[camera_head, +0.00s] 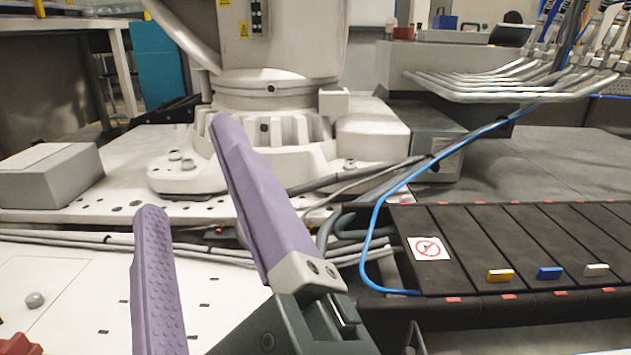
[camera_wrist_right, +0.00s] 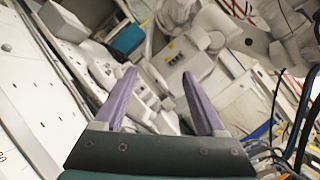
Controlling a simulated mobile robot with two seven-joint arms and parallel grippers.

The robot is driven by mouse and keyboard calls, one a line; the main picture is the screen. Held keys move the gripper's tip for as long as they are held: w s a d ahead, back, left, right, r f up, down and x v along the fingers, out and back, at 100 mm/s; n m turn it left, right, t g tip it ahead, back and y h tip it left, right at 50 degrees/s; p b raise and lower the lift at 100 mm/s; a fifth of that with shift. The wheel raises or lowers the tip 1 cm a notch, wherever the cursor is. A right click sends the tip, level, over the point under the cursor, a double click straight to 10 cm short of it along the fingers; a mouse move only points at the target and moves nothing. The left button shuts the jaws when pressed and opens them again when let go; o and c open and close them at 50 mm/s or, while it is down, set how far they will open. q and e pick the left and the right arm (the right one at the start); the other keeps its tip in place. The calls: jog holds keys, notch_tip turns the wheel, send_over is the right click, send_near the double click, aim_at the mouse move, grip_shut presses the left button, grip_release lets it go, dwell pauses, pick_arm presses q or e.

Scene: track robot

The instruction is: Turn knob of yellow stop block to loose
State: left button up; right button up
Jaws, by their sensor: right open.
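A small yellow block (camera_head: 500,275) sits near the front edge of the black slatted track (camera_head: 520,235) at the right of the head view. It is small, and I cannot make out its knob or how the knob is turned. My right gripper (camera_head: 183,163) has two purple fingers spread apart with nothing between them. It is well to the left of the yellow block and apart from it. The open fingers also show in the right wrist view (camera_wrist_right: 158,73), where I cannot make out the yellow block. My left gripper is not in view.
A blue block (camera_head: 549,273) and a white block (camera_head: 596,270) sit right of the yellow one. A blue cable (camera_head: 375,220) loops beside the track's left end. A large white machine base (camera_head: 270,150) stands behind my gripper. A grey box (camera_head: 50,175) lies at left.

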jog(key=d+f+m+h+b, duration=0.2)
jog(key=f+m+h+b, duration=0.5)
jog(key=f, duration=0.8)
jog(key=d+f+m+h+b, duration=0.35)
jog(key=f+m+b, duration=0.55)
jog(key=f+b, duration=0.4)
jog(key=shift+g, duration=0.3)
jog(key=w+b, duration=0.1)
jog(key=w, duration=0.1)
jog(key=w+f, duration=0.1)
jog(key=w, duration=0.2)
jog(key=w+b, duration=0.1)
jog(key=w, duration=0.2)
jog(key=shift+w+d+f+b, duration=0.1)
jog(key=shift+w+f+b, duration=0.05)
jog(key=shift+f+b, duration=0.15)
jog(key=shift+w+r, duration=0.2)
jog(key=shift+w, duration=0.3)
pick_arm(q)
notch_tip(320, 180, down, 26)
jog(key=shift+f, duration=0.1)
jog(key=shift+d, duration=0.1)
pick_arm(e)
jog(key=shift+d, duration=0.1)
grip_shut()
